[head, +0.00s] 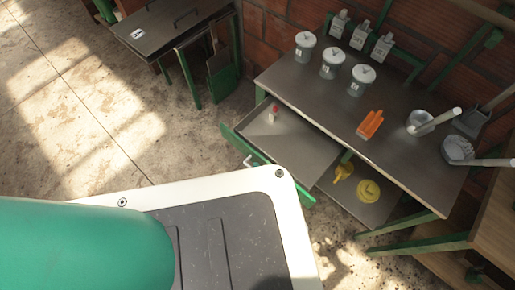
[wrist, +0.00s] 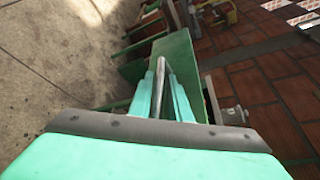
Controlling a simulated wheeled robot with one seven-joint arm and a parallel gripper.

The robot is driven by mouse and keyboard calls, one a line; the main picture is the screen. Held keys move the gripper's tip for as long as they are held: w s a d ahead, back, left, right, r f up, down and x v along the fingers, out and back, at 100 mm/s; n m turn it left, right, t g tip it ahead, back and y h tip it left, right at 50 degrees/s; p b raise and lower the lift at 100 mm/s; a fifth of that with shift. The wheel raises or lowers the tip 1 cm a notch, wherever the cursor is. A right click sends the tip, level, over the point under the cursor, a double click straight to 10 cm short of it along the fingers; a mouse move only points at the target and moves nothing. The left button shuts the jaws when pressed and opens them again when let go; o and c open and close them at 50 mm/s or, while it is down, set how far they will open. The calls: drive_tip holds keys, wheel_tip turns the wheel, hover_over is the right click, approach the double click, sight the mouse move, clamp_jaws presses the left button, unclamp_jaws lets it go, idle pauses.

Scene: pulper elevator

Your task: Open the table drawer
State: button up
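The table drawer (head: 285,143) is pulled well out from under the grey-topped table (head: 310,88). Its green front (head: 236,143) is partly hidden by my own body in the head view. Part of the pale bar handle (head: 254,161) shows on that front. In the wrist view, my gripper's teal fingers (wrist: 164,85) lie on either side of the metal handle bar (wrist: 163,68), close against it. The green drawer front (wrist: 207,95) is just to the right.
A small red-topped item (head: 273,114) lies in the drawer. White-lidded canisters (head: 332,63), orange pieces (head: 370,124) and metal pots stand on the tabletop. Yellow items (head: 368,190) sit on the lower shelf. Open concrete floor (head: 90,110) lies to the left.

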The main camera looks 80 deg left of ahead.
drive_tip(key=v, duration=1)
drive_tip(key=shift+w+d+r, duration=0.15)
drive_tip(key=shift+d+r, duration=0.05)
drive_tip(key=shift+d, duration=0.1)
idle(0.4)
drive_tip(key=w+d+f+m+t+h, duration=0.25)
drive_tip(key=d+f+t+h, duration=0.2)
drive_tip(key=f+t, duration=0.3)
drive_tip(key=w+d+t+h, duration=0.1)
drive_tip(key=d+t+h, duration=0.35)
drive_tip(key=d, duration=0.55)
drive_tip(key=d+r+n+t+h, duration=0.1)
drive_tip(key=d+r+t+h, duration=0.4)
drive_tip(key=d, duration=0.4)
wheel_tip(320, 180, up, 15)
drive_tip(key=s+d+n+t+h, duration=0.1)
drive_tip(key=d+n+t, duration=0.1)
drive_tip(key=n+t, duration=0.1)
drive_tip(key=shift+f+n, duration=0.2)
drive_tip(key=shift+n, duration=0.45)
drive_tip(key=shift+s, duration=0.1)
